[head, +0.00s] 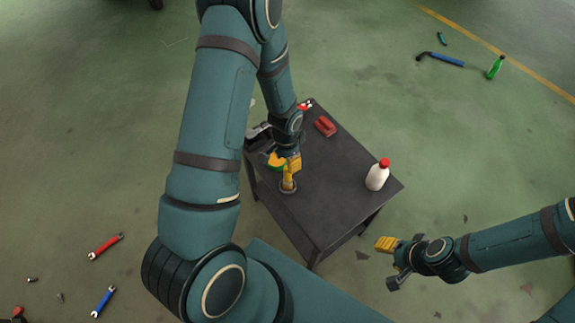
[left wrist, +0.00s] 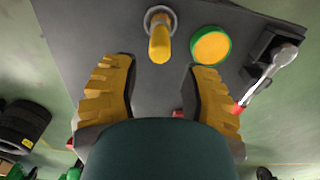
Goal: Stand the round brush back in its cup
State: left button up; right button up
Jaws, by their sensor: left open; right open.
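A yellow cylindrical handle, which I take for the round brush (left wrist: 159,48), stands in a grey round cup (left wrist: 170,16) on the dark table (head: 330,200). In the head view the brush (head: 288,179) is upright near the table's front-left edge. My left gripper (left wrist: 160,68) is open, with its yellow fingers apart on either side and the handle just beyond the fingertips, in line with the gap. In the head view the left gripper (head: 286,163) is over the table, partly hiding the brush. My right gripper (head: 386,262) is open and empty, off the table at the right.
A yellow disc with a green rim (left wrist: 210,46) is beside the cup. A ratchet with a red handle (left wrist: 268,75) rests by a black holder. A white bottle (head: 376,178) and a red item (head: 325,126) are on the table. Wrenches (head: 105,247) lie on the floor.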

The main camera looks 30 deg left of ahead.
pick_arm(q)
notch_tip(320, 180, up, 5)
jog(key=shift+f+p, duration=0.1)
jog(key=shift+p, duration=0.35)
jog(key=s+d+f+n+h, duration=0.2)
jog(key=s+d, duration=0.3)
jog(key=d, duration=0.4)
jog(key=s+d+f+n+t+h, duration=0.1)
jog(key=s+d+n, duration=0.3)
jog(key=d, duration=0.4)
jog(key=shift+s+d+f+h, duration=0.4)
jog(key=shift+s, duration=0.2)
